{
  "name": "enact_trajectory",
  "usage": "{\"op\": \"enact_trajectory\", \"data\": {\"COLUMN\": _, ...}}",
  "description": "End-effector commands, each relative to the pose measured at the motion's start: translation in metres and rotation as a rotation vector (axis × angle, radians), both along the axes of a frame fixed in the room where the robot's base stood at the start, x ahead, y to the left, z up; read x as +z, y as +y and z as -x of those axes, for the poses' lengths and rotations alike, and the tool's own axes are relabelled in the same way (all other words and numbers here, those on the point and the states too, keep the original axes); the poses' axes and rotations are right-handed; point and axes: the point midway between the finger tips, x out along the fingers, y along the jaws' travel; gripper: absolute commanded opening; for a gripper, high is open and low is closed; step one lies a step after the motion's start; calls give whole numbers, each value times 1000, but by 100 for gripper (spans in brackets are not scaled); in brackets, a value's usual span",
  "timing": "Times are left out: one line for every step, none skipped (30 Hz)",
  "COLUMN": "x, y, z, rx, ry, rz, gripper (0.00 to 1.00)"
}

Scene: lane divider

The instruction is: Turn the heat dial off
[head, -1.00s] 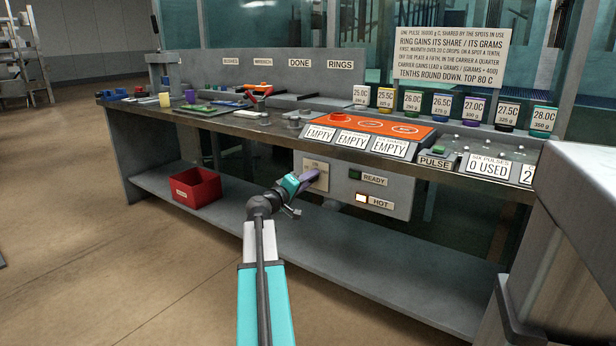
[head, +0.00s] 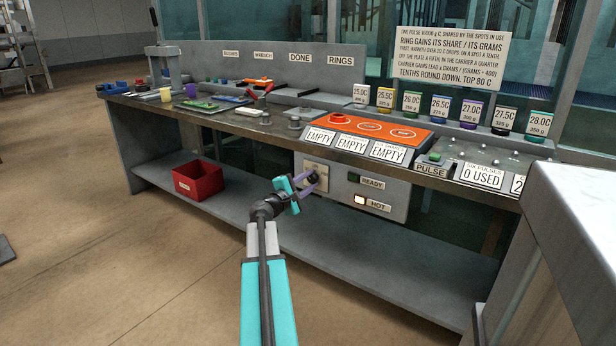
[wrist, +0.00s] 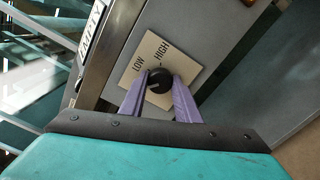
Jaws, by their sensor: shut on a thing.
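The heat dial is a black round knob (wrist: 160,82) on a beige plate marked LOW and HIGH (wrist: 178,58). In the head view the dial (head: 313,178) sits on the grey front panel below the bench top. My gripper (wrist: 160,86) has its two purple fingers shut on the dial, one on each side. The teal gripper body (head: 287,192) shows at the end of my arm in the head view. Any OFF mark is hidden or cannot be made out.
Beside the dial, the HOT lamp (head: 360,200) is lit and the READY lamp (head: 353,178) is dark. Above is an orange plate (head: 375,130) with several EMPTY signs. A red bin (head: 198,182) stands on the lower shelf (head: 250,216).

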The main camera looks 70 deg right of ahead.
Motion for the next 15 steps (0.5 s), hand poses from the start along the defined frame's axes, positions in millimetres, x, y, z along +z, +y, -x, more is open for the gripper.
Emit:
{"op": "enact_trajectory", "data": {"x": 6, "y": -2, "z": -4, "rx": 9, "ry": 35, "rz": -6, "gripper": 7}}
{"op": "enact_trajectory", "data": {"x": 6, "y": -2, "z": -4, "rx": 9, "ry": 53, "rz": -10, "gripper": 7}}
{"op": "enact_trajectory", "data": {"x": 5, "y": -2, "z": -4, "rx": 9, "ry": 75, "rz": -16, "gripper": 7}}
{"op": "enact_trajectory", "data": {"x": 5, "y": -2, "z": -4, "rx": 9, "ry": 90, "rz": -20, "gripper": 7}}
{"op": "enact_trajectory", "data": {"x": 5, "y": -2, "z": -4, "rx": 9, "ry": 104, "rz": -24, "gripper": 7}}
{"op": "enact_trajectory", "data": {"x": 4, "y": -2, "z": -4, "rx": 9, "ry": 120, "rz": -28, "gripper": 7}}
{"op": "enact_trajectory", "data": {"x": 4, "y": -2, "z": -4, "rx": 9, "ry": 131, "rz": -31, "gripper": 7}}
{"op": "enact_trajectory", "data": {"x": 4, "y": -2, "z": -4, "rx": 10, "ry": 141, "rz": -33, "gripper": 7}}
{"op": "enact_trajectory", "data": {"x": 4, "y": -2, "z": -4, "rx": 10, "ry": 152, "rz": -36, "gripper": 7}}
{"op": "enact_trajectory", "data": {"x": 4, "y": -2, "z": -4, "rx": 9, "ry": 159, "rz": -37, "gripper": 7}}
{"op": "enact_trajectory", "data": {"x": 4, "y": -2, "z": -4, "rx": 9, "ry": 165, "rz": -38, "gripper": 7}}
{"op": "enact_trajectory", "data": {"x": 4, "y": -2, "z": -4, "rx": 9, "ry": 171, "rz": -39, "gripper": 7}}
{"op": "enact_trajectory", "data": {"x": 4, "y": -2, "z": -4, "rx": 9, "ry": 174, "rz": -40, "gripper": 7}}
{"op": "enact_trajectory", "data": {"x": 4, "y": -2, "z": -4, "rx": 9, "ry": 177, "rz": -41, "gripper": 7}}
{"op": "enact_trajectory", "data": {"x": 4, "y": -2, "z": -4, "rx": 9, "ry": 179, "rz": -42, "gripper": 7}}
